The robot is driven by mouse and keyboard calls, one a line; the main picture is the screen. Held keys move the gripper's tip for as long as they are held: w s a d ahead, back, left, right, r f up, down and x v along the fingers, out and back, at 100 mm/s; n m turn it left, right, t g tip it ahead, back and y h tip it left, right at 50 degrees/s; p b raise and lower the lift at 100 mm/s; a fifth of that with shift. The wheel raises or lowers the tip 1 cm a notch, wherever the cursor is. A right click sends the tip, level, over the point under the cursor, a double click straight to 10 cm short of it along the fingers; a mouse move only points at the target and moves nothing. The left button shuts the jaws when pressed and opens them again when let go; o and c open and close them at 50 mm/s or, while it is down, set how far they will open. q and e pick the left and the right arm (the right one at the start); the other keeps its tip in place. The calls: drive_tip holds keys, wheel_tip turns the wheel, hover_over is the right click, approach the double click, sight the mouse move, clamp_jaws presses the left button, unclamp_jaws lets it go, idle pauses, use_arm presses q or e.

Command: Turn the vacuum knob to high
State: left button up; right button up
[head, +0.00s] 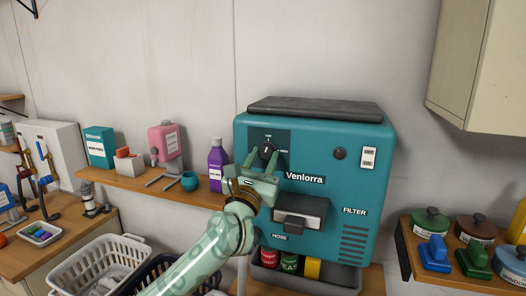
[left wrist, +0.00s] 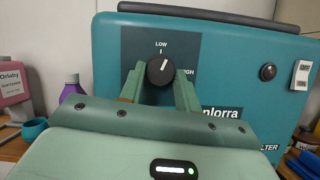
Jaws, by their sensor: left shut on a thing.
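The vacuum knob (head: 266,151) is black and round, on a dark panel at the upper left of the teal vacuum unit (head: 330,165). In the left wrist view, the knob (left wrist: 160,71) has a white pointer line that points up and slightly right. The label LOW stands above it and HIGH to its right, so the pointer lies between them, nearer LOW. My left gripper (head: 267,158) is at the panel, its two green fingers on either side of the knob and shut on it. The fingers partly cover the labels. My right gripper is not in view.
A purple bottle (head: 217,163) and a teal cup (head: 189,181) stand on the shelf left of the unit. A protruding dark drawer (head: 300,212) is below the gripper. A round button (head: 340,153) and a white switch (head: 368,158) are to the right.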

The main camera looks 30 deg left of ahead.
use_arm(q)
drive_tip(key=m+h+p, duration=0.2)
drive_tip(key=m+p, duration=0.3)
drive_tip(key=p, duration=0.1)
drive_tip(key=m+g+h+p, duration=0.1)
drive_tip(key=m+h+p, duration=0.2)
drive_tip(key=m+p, duration=0.3)
drive_tip(key=a+r+m+g+h+p, duration=0.1)
drive_tip(key=m+h+p, duration=0.1)
drive_tip(key=m+p, duration=0.4)
drive_tip(key=shift+s+h+p, duration=0.15)
drive_tip(key=shift+h+p, duration=0.25)
drive_tip(key=shift+p, duration=0.1)
drive_tip(key=shift+f+m+g+p, duration=0.2)
drive_tip(key=shift+m+g+p, duration=0.2)
drive_tip(key=shift+m+p, duration=0.4)
drive_tip(key=o, duration=1)
drive_tip(key=shift+s+a+f+b, duration=0.3)
drive_tip(key=shift+s+a+b, duration=0.1)
drive_tip(key=shift+s, duration=2.3)
drive_tip(key=shift+s+a+f+b, duration=0.3)
drive_tip(key=shift+s+a+f, duration=0.1)
drive_tip(key=shift+s, duration=2.25)
drive_tip(key=shift+s+a+f+b, duration=0.25)
drive_tip(key=shift+s+a+b, duration=0.15)
drive_tip(key=shift+s, duration=2.3)
